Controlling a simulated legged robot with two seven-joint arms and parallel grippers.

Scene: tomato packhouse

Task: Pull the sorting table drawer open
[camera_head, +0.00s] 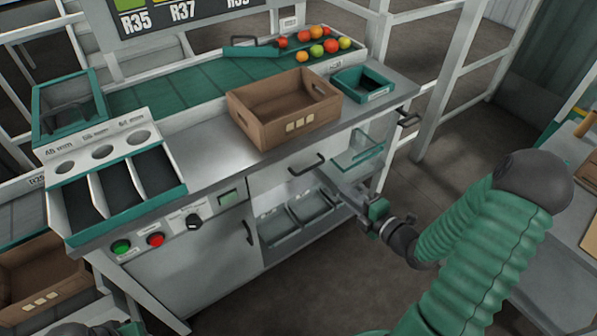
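The sorting table (205,160) stands across the middle of the view. Its drawer front (275,172) lies under the worktop, below the brown crate, and looks flush with the table. The drawer has a dark bar handle (306,165). My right gripper (328,181) reaches in from the right, with its fingertips just below and right of the handle. I cannot tell whether they touch it, or how far apart the fingers are. Part of my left gripper (130,328) shows at the bottom left edge, with its fingers out of sight.
A brown crate (262,128) and a small green bin (346,84) stand on the worktop. Several tomatoes (315,50) lie at the back. Grey bins (283,232) sit on the shelf below the drawer. A cabinet handle (249,232) is left of the shelf. Floor right of the table is open.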

